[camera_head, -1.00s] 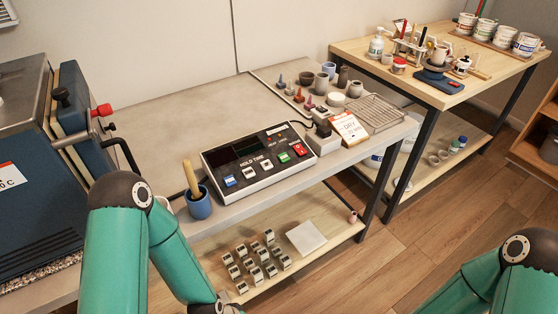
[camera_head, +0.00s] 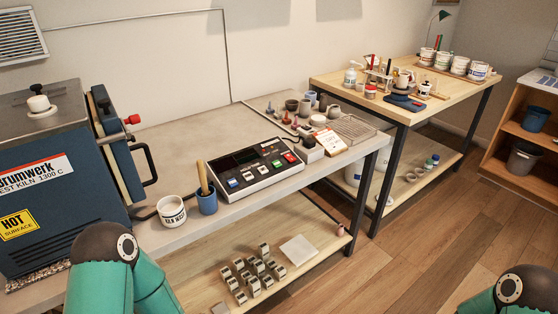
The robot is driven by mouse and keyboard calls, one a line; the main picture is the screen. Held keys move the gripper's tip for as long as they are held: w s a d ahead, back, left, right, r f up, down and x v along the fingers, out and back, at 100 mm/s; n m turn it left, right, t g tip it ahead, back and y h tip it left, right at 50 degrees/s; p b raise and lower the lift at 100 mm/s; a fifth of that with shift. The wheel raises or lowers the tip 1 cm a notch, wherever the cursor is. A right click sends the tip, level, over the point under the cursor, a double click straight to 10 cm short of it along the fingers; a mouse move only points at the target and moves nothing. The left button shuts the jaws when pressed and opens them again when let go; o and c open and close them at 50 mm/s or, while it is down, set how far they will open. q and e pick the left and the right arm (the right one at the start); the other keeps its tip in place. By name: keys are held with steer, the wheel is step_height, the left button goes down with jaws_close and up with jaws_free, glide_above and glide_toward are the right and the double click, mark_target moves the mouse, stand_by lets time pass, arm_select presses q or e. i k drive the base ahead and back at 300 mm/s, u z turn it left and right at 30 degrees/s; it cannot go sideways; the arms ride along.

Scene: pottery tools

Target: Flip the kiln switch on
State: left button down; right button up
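The blue kiln (camera_head: 50,185) stands at the left, with a lettered label and a yellow HOT SURFACE sign on its front. Its door edge has a red knob (camera_head: 132,120) and a dark handle (camera_head: 146,163). A control box (camera_head: 252,165) with a dark display and blue, white, green and red buttons lies on the grey table right of the kiln. I cannot tell which part is the kiln switch. Neither gripper shows; only teal links of my two arms appear at the bottom left and bottom right, apart from the box and the kiln's knob.
A white lettered cup (camera_head: 172,212) and a blue cup (camera_head: 207,203) with a wooden tool stand at the table's front edge, between kiln and box. Small pots and a wire rack (camera_head: 354,130) fill the table's right end. The table behind the box is mostly clear.

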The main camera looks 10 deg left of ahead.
mark_target(288, 157)
steer(key=z, duration=0.1)
steer(key=i, duration=0.95)
steer(key=u, duration=0.05)
